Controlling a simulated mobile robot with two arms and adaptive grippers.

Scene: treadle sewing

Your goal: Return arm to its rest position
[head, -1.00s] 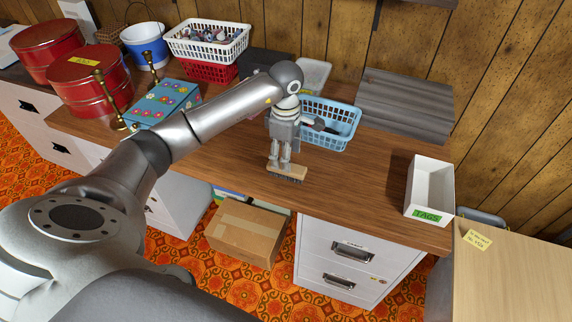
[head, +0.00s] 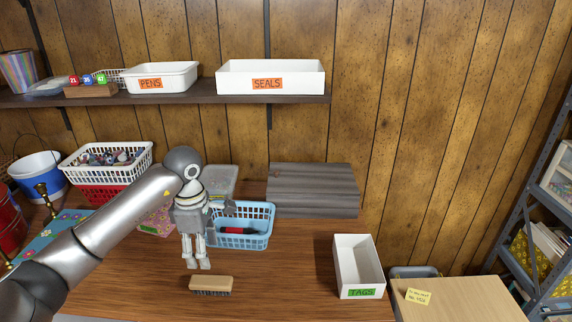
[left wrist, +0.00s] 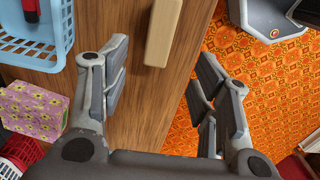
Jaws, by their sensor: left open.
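My left gripper (head: 197,264) points down over the wooden table, open and empty. A brush (head: 210,284) with a tan wooden back and dark bristles lies on the table just in front of its fingertips, apart from them. In the left wrist view the open fingers (left wrist: 160,72) frame bare table and floor, and the brush (left wrist: 163,32) lies beyond them near the table edge. My left arm reaches in from the lower left. My right gripper is in no view.
A light blue basket (head: 262,209) holding a red and black item stands close behind the gripper. A white TAGS box (head: 359,262) is at the right. White SEALS (head: 295,80) and PENS (head: 183,78) bins stand on a wall shelf. Table between brush and TAGS box is clear.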

